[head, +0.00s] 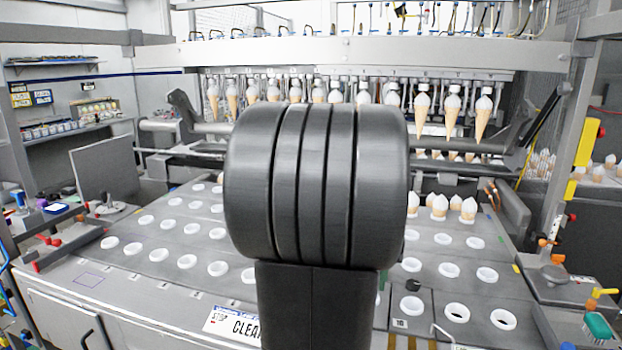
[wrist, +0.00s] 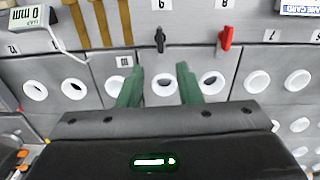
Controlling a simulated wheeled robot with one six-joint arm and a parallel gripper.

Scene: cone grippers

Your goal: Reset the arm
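My gripper (wrist: 160,69) shows in the wrist view with two green fingers spread apart and nothing held between them. A white ring holder (wrist: 162,87) in the grey panel shows between and beyond the fingers. In the head view a large dark part of my own arm fills the middle.
A grey conveyor deck (head: 130,225) with rows of white ring holders spreads in front. Cones (head: 452,112) hang from an overhead row, and several stand at the right.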

